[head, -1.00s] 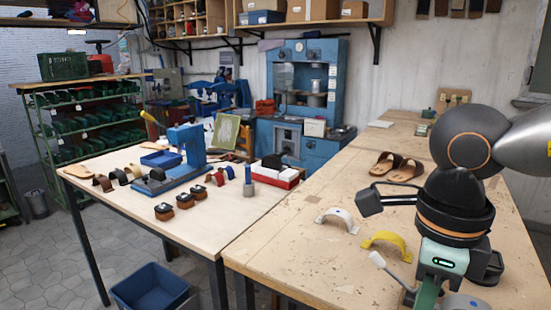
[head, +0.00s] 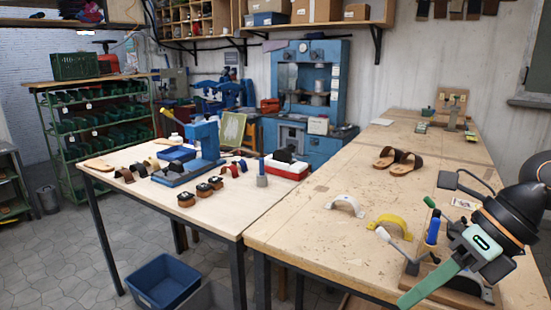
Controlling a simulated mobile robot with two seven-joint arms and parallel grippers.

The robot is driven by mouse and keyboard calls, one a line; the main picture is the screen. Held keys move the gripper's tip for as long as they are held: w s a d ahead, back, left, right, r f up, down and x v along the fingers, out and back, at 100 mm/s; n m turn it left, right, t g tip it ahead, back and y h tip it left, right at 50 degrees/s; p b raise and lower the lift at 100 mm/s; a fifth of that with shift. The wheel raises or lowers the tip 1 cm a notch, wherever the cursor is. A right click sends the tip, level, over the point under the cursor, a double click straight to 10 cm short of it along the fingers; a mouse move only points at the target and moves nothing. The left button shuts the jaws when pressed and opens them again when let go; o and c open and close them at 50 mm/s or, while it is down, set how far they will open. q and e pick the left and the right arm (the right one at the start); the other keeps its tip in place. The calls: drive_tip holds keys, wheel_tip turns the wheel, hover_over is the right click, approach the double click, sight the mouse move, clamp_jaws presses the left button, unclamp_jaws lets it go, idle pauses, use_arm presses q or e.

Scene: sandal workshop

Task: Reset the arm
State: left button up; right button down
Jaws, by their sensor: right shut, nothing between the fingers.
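My right arm comes in from the right edge. My left gripper is out of view.
A yellow arch (head: 392,225) and a white arch (head: 346,205) lie left of the arm. Brown sandals (head: 398,161) lie farther back. The left table (head: 225,215) holds a blue press (head: 203,143) and several straps. The bench's middle is mostly clear.

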drive_tip(key=w+d+f+m+t+y+p, duration=0.1)
drive_tip(key=w+d+f+m+t+y, duration=0.15)
drive_tip(key=d+f+m+t, duration=0.5)
drive_tip(key=w+d+f+m+t+y, duration=0.1)
drive_tip(key=w+d+f+m+t, duration=0.4)
drive_tip(key=m, duration=0.6)
drive_tip(key=s+d+f+m+t+h, duration=0.1)
drive_tip(key=s+d+f+m+h, duration=0.25)
drive_tip(key=f+m, duration=0.25)
drive_tip(key=s+a+f+m+g+h+p, duration=0.1)
drive_tip(key=s+a+f+m+h, duration=0.25)
drive_tip(key=f+m, duration=0.35)
drive_tip(key=s+a+f+m+g+h, duration=0.15)
drive_tip(key=s+f+m, duration=0.25)
drive_tip(key=f, duration=0.5)
drive_tip(key=s+a+f+m+g, duration=0.1)
drive_tip(key=s+a+f+m, duration=0.1)
drive_tip(key=a, duration=0.4)
drive_tip(key=s+a+f+m+g, duration=0.2)
drive_tip(key=s+a+f+m, duration=0.1)
drive_tip(key=a, duration=0.4)
drive_tip(key=shift+s+f+p, duration=0.45)
drive_tip(key=shift+s+f, duration=0.4)
drive_tip(key=shift+s, duration=0.05)
drive_tip(key=shift+m, duration=0.25)
